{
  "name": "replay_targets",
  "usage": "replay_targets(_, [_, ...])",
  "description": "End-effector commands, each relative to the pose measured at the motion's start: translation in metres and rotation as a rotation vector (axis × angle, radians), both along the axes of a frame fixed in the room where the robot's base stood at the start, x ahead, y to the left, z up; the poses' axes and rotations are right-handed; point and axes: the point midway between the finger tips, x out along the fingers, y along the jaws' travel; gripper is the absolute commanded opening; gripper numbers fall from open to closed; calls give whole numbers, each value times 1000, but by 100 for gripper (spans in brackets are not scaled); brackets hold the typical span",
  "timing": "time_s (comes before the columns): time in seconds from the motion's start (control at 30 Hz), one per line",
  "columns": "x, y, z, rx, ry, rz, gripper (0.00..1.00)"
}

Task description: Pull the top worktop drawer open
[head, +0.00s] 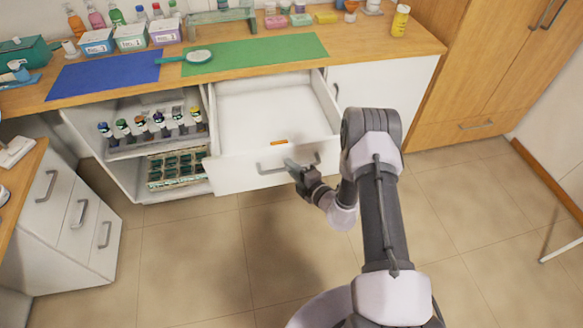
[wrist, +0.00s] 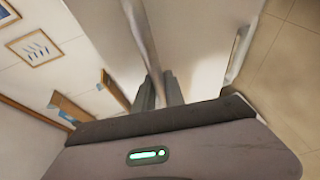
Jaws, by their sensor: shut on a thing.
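The top worktop drawer (head: 272,106) is pulled out from under the worktop, and its white inside shows in the head view. A small orange item (head: 279,142) lies in it near the front. Its grey bar handle (head: 270,168) runs across the white front panel. My gripper (head: 296,168) is at the right part of this handle, shut on it; the arm hides a little of the front's right end. In the wrist view my gripper's fingers (wrist: 160,92) are close together against the handle, and the exact contact is blurred.
The worktop (head: 290,68) holds a green mat, a blue mat, a hand mirror, bottles and boxes. An open shelf with several small bottles (head: 160,122) is left of the drawer. A white drawer unit (head: 75,225) stands at left. The tiled floor (head: 200,265) in front is clear.

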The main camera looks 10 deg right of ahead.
Motion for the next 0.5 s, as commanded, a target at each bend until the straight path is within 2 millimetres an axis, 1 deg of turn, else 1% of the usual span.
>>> replay_targets(0.37, [1,0,1,0,-3,-1,0])
replay_targets(0.4, [1,0,1,0,-3,-1,20])
replay_targets(0.47, [1,0,1,0,-3,-1,32])
replay_targets(0.5, [1,0,1,0,-2,-1,36])
